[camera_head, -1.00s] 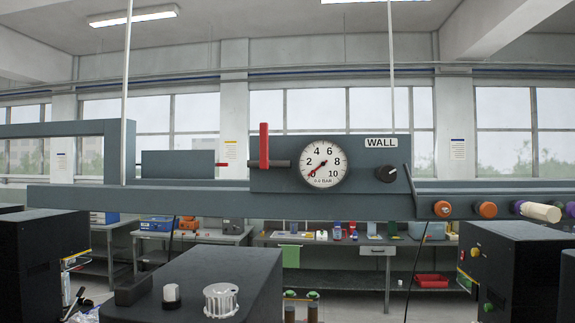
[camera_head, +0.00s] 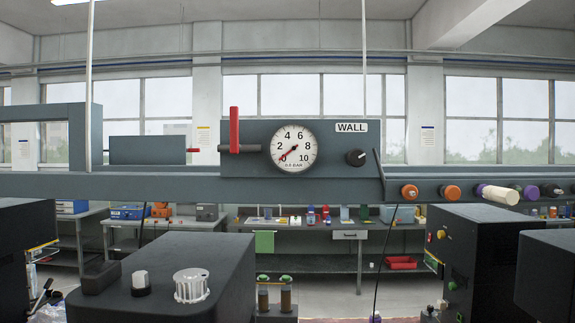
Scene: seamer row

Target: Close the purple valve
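A purple round piece (camera_head: 481,190) with a cream cylinder (camera_head: 500,195) sticking out of it sits on the grey rail at the right. A small purple spot (camera_head: 376,318) shows at the bottom edge, too cut off to identify. My gripper is not in view.
A grey panel labelled WALL bears a gauge (camera_head: 293,145) reading near 0, an upright red lever (camera_head: 234,128) and a black knob (camera_head: 356,157). Orange knobs (camera_head: 451,193) sit along the rail (camera_head: 300,188). Dark machines (camera_head: 482,255) stand below; benches line the back.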

